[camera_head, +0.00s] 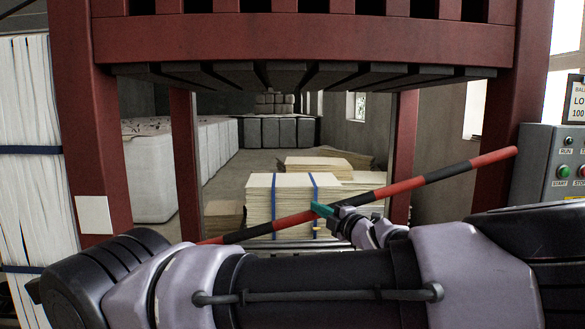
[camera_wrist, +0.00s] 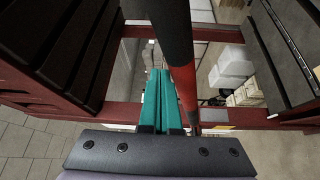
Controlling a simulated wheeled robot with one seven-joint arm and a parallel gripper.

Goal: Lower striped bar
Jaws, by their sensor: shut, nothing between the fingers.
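The striped bar (camera_head: 430,177), red and black, slants across the press opening from low left to high right in the head view. My gripper (camera_head: 318,209), with teal fingers, is at the bar's middle and overlaps it in the picture. In the wrist view the bar (camera_wrist: 178,50) runs down the picture just right of the teal fingers (camera_wrist: 158,78). The fingers lie side by side, shut, with the bar outside them. I cannot tell whether they touch it. My arm hides part of the opening's lower area.
Dark red posts (camera_head: 92,120) and a slatted dark press plate (camera_head: 300,75) frame the opening. A strapped stack of sheets (camera_head: 262,200) stands beyond the bar. A grey control box (camera_head: 552,150) with buttons is at right. White bales (camera_head: 150,175) stand at the back left.

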